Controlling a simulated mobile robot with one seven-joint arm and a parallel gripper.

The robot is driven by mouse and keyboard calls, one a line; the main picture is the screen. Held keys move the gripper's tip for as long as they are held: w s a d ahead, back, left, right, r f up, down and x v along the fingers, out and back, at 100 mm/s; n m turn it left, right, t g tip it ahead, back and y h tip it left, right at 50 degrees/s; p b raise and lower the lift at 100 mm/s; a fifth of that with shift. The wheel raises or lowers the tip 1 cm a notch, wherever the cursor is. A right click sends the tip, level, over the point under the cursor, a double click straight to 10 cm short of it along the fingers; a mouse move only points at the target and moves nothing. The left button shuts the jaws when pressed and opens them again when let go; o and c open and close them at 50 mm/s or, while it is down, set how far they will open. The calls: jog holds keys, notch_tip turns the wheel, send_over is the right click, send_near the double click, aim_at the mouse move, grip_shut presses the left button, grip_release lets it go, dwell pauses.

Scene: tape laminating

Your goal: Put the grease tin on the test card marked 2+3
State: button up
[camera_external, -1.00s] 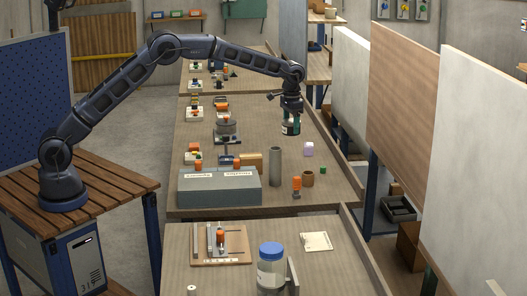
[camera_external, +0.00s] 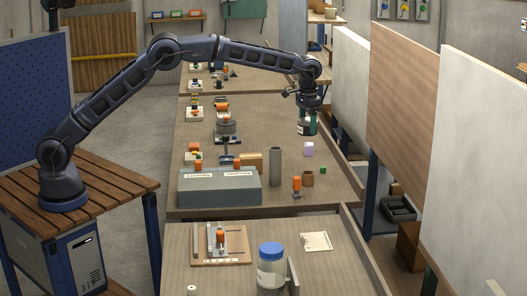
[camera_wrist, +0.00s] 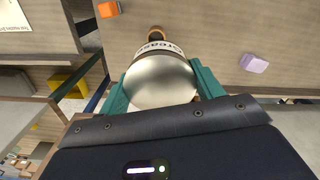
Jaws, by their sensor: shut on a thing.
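My gripper (camera_external: 307,122) is shut on the grease tin (camera_wrist: 160,82), with its teal fingers (camera_wrist: 161,88) on both sides of it. The tin has a bare metal end and a pale label reading "grease" in the wrist view. In the external view the tin (camera_external: 303,128) is mostly covered by the fingers, over the right side of the long middle table. A white card with small marks (camera_external: 316,241) lies on the near table, well in front of my gripper. A white card (camera_wrist: 14,14) also shows at the wrist view's top left corner. Its marks are too small to read.
A lilac block (camera_external: 309,149), a grey cylinder (camera_external: 275,166), a brown pot (camera_external: 307,179) and an orange-topped part (camera_external: 297,185) stand on the middle table. A gap separates it from the near table. A blue-lidded jar (camera_external: 271,266) stands left of the card, and upright panels line the right.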

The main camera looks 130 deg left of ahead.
jog(key=w+d, duration=1.3)
jog(key=w, duration=0.1)
send_over(316, 241)
jog(key=shift+m, duration=0.4)
notch_tip(316, 241, down, 20)
jog(key=shift+w+d+r, duration=0.1)
jog(key=shift+r, duration=0.15)
jog(key=shift+f, duration=0.1)
jog(key=o, duration=1.1)
notch_tip(316, 241, up, 12)
jog(key=shift+r, duration=0.15)
